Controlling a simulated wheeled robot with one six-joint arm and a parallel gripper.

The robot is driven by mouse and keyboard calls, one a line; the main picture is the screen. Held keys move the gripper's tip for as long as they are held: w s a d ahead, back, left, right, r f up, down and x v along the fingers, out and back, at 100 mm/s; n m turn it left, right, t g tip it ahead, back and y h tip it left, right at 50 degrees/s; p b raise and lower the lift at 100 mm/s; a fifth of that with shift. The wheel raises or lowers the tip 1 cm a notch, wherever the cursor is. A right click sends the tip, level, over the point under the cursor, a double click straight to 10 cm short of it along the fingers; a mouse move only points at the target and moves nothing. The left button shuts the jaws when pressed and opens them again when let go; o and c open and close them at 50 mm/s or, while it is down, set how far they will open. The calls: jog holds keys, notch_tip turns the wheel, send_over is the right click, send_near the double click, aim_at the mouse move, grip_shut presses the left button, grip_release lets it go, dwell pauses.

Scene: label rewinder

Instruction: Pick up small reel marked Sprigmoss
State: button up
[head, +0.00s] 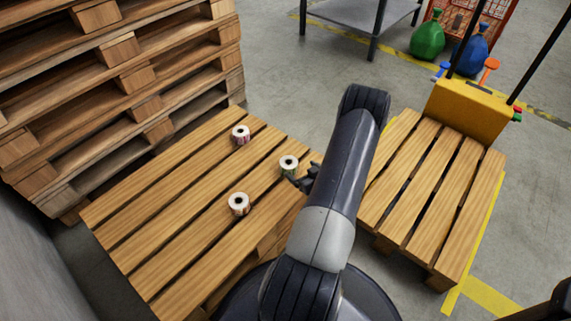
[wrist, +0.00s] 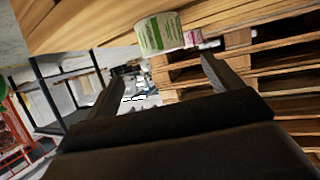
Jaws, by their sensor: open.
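Three small label reels lie on the left wooden pallet (head: 170,190). One reel with green on its label (head: 288,165) is at the pallet's right side, right beside my gripper (head: 306,181). In the wrist view this green-and-white reel (wrist: 160,33) is near the top, above the gap between my fingers. My gripper (wrist: 162,82) is open there, with nothing between its fingers. A second reel with a pinkish label (head: 241,134) is farther back; a third (head: 239,203) is nearer, with a reddish label. The name Sprigmoss is too small to read on any reel.
A tall pallet stack (head: 120,90) stands close behind the left pallet. A second low pallet with a yellow end unit (head: 465,110) is at the right. A grey table (head: 350,14) and green and blue containers (head: 428,40) are at the back. Open floor lies between.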

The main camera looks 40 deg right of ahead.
aim_at(287, 160)
jog(key=b+x, duration=0.1)
jog(key=x, duration=0.3)
jog(key=shift+w+f, duration=0.1)
jog(key=shift+w, duration=0.05)
jog(key=b+x, duration=0.1)
jog(key=x, duration=0.1)
jog(key=b+x, duration=0.1)
jog(key=x, duration=0.2)
jog(key=shift+w+a+r, duration=0.2)
jog(key=shift+w, duration=0.05)
jog(key=c, duration=1.2)
jog(key=shift+o, duration=0.2)
